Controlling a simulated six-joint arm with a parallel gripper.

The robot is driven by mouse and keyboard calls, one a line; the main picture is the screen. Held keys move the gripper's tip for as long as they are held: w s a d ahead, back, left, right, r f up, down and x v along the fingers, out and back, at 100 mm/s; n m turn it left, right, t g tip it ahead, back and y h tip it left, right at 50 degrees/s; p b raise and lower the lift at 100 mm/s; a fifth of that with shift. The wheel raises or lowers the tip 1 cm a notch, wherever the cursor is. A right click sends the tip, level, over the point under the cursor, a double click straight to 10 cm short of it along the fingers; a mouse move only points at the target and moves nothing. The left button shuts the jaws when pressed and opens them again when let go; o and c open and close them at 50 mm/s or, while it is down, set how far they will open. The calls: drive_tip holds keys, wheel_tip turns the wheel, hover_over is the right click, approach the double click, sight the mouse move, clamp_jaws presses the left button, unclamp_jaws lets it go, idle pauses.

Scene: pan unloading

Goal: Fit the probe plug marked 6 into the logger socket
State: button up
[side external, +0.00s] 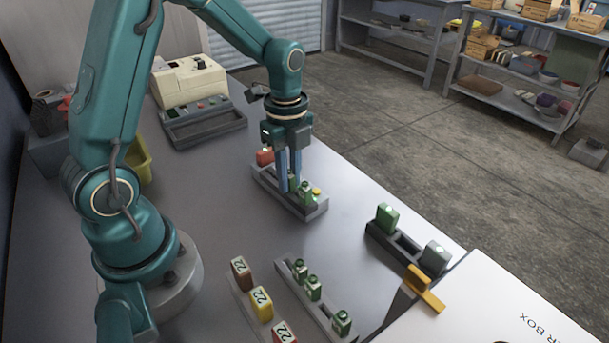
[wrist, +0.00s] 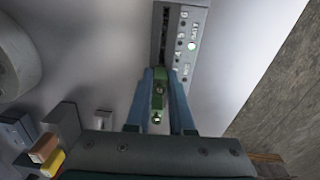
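A green plug (wrist: 157,100) with a pale round mark stands between my gripper's two blue fingers in the wrist view. Its mark is too small to read. My gripper (wrist: 160,75) is closed against the plug's sides. In the side view my gripper (side external: 290,184) points down over a long grey slotted housing (side external: 313,212), which looks like the logger. Green (side external: 305,193) shows beside the fingertips. The housing also shows in the wrist view (wrist: 194,30), with a dark slot, labels and a white round spot. Whether the plug's lower end is inside the slot is hidden.
A grey rack (side external: 320,315) holds several green plugs. Brown, yellow (side external: 261,303) and red blocks marked 22 stand left of it. A dark holder (side external: 408,247) with green and grey blocks and an orange clamp (side external: 425,290) lie right. Bare table surrounds the housing.

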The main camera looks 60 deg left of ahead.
drive_tip(key=o, duration=0.4)
drive_tip(key=shift+c, duration=0.2)
drive_tip(key=shift+r, duration=0.1)
